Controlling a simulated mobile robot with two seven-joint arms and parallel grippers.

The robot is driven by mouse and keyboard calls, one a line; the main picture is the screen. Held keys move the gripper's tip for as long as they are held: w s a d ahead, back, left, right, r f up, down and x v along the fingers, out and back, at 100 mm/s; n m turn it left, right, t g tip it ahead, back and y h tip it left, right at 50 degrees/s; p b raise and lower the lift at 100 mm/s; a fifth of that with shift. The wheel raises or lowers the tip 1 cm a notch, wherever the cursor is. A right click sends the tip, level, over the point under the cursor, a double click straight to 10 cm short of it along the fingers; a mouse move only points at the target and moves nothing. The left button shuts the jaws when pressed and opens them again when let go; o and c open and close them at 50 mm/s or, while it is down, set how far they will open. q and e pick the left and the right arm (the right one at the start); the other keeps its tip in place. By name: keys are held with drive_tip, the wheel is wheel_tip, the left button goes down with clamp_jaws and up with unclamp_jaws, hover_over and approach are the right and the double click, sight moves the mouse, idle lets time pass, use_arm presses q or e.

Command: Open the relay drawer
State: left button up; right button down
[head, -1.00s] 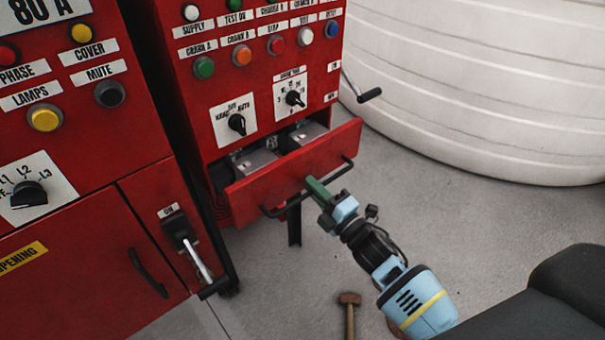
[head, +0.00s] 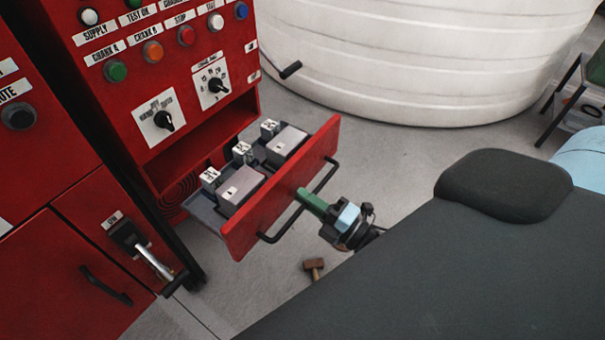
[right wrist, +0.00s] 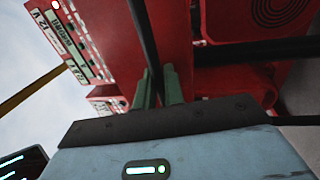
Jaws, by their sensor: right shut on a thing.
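The relay drawer (head: 277,203) has a red front and stands well out of the red cabinet (head: 150,90) in the head view. Grey relay boxes (head: 240,186) and small white-topped blocks sit in its tray. A black bar handle (head: 322,180) runs along its front. My right gripper (head: 308,199) has green fingers and is shut on the handle near its middle. In the right wrist view the green fingers (right wrist: 160,88) stand on either side of the dark bar. My left gripper is not in view.
A second red cabinet (head: 50,180) with a lever switch (head: 150,258) stands at the left. A large white tank (head: 420,60) is behind. A mallet (head: 314,268) lies on the grey floor below the drawer. A crank handle (head: 290,70) sticks out near the tank.

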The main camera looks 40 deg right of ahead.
drive_tip(key=c, duration=1.6)
unclamp_jaws()
drive_tip(key=b+v, duration=0.1)
drive_tip(key=v, duration=0.6)
drive_tip(key=shift+s+d, duration=0.1)
drive_tip(key=shift+s, duration=0.3)
